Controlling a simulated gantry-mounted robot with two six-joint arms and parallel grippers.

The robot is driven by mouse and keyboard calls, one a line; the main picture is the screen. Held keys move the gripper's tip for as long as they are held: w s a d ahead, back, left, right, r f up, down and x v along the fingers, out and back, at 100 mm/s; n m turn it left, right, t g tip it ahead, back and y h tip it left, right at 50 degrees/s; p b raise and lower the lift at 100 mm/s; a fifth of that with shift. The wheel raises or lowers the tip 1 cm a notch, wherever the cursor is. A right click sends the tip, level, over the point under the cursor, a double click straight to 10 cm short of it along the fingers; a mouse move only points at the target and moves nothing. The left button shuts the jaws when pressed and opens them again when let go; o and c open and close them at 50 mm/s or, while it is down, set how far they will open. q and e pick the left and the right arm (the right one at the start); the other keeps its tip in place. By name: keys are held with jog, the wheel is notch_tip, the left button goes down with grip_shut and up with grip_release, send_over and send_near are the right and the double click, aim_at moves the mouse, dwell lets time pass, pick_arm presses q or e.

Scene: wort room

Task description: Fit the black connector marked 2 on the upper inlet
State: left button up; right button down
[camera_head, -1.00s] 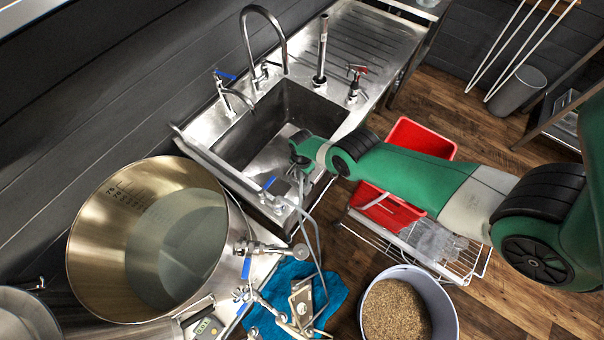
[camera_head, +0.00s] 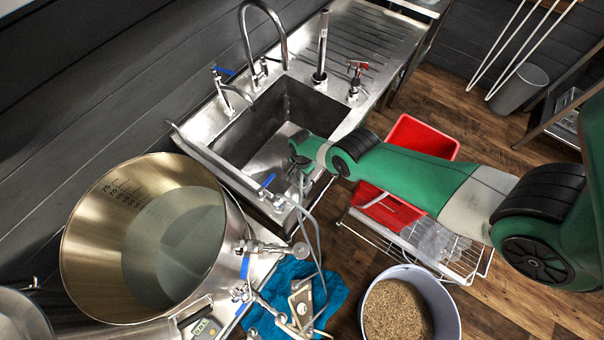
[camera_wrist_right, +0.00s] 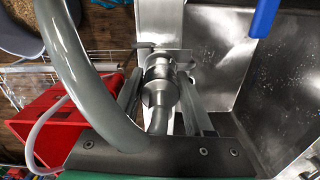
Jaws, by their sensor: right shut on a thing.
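My right gripper (camera_head: 302,186) is at the sink's front edge, beside a blue-handled valve (camera_head: 268,182). In the right wrist view, its two fingers (camera_wrist_right: 162,98) are shut on a metallic grey cylindrical connector (camera_wrist_right: 159,76) with a grey hose end below it. It looks grey rather than black, and no number is readable. A thick grey hose (camera_wrist_right: 75,70) arcs across the left of that view. In the head view a grey hose (camera_head: 317,245) hangs from the gripper area towards a blue cloth (camera_head: 290,272). I cannot make out which fitting is the upper inlet. My left gripper is not in view.
A large steel kettle (camera_head: 85,265) stands at left, with valves on its right side. A metal unit (camera_head: 301,298) lies on the cloth. A grain bucket (camera_head: 452,300), a red bin (camera_head: 407,135) and a wire rack (camera_head: 471,268) stand right of the hose. The sink basin (camera_head: 255,135) is behind the gripper.

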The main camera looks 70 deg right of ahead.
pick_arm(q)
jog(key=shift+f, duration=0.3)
pick_arm(e)
jog(key=shift+f, duration=0.3)
jog(key=shift+c, duration=1)
grip_release()
